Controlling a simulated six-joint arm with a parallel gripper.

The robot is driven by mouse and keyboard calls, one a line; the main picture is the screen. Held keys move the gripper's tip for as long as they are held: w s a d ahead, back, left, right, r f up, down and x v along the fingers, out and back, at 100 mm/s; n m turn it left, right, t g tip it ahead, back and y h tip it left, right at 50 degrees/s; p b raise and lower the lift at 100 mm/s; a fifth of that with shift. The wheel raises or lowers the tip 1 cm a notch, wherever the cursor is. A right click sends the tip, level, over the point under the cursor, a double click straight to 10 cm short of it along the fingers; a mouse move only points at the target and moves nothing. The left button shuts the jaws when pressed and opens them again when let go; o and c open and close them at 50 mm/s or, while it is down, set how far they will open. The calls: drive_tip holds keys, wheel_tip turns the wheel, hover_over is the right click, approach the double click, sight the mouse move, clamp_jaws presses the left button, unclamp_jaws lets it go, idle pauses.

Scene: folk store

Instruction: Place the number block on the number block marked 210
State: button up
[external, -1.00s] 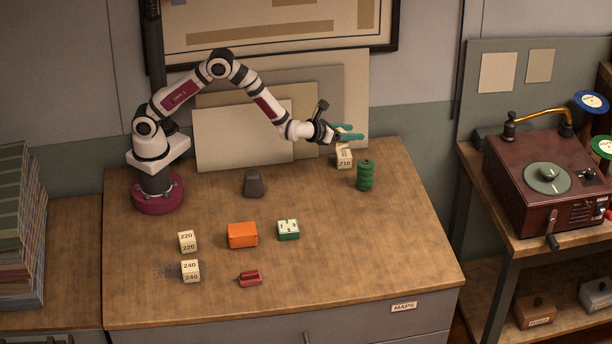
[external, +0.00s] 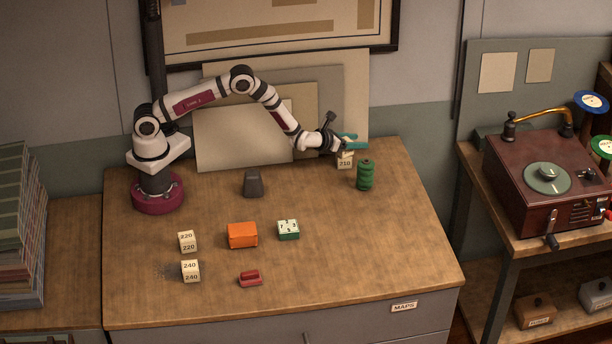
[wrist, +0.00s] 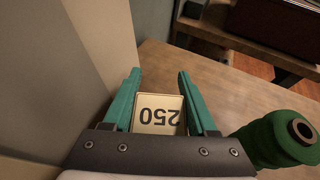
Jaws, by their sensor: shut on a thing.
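My gripper (external: 354,142) is at the back right of the desk, its teal fingers just above the cream number block marked 210 (external: 345,163). In the wrist view, my gripper (wrist: 160,95) is shut on a cream block marked 250 (wrist: 158,114), whose number appears upside down. In the external view the fingers largely hide the held block. I cannot tell whether it touches the 210 block below. The 210 block is not distinguishable in the wrist view.
A green ribbed spool (external: 365,175) stands close to the right of the 210 block. Boards (external: 243,135) lean behind. Blocks marked 220 (external: 188,241) and 240 (external: 191,271), an orange block (external: 242,235), a green-and-white block (external: 288,230) and a red item (external: 250,278) lie farther forward.

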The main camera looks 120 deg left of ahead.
drive_tip(key=o, duration=1.4)
drive_tip(key=shift+c, duration=0.2)
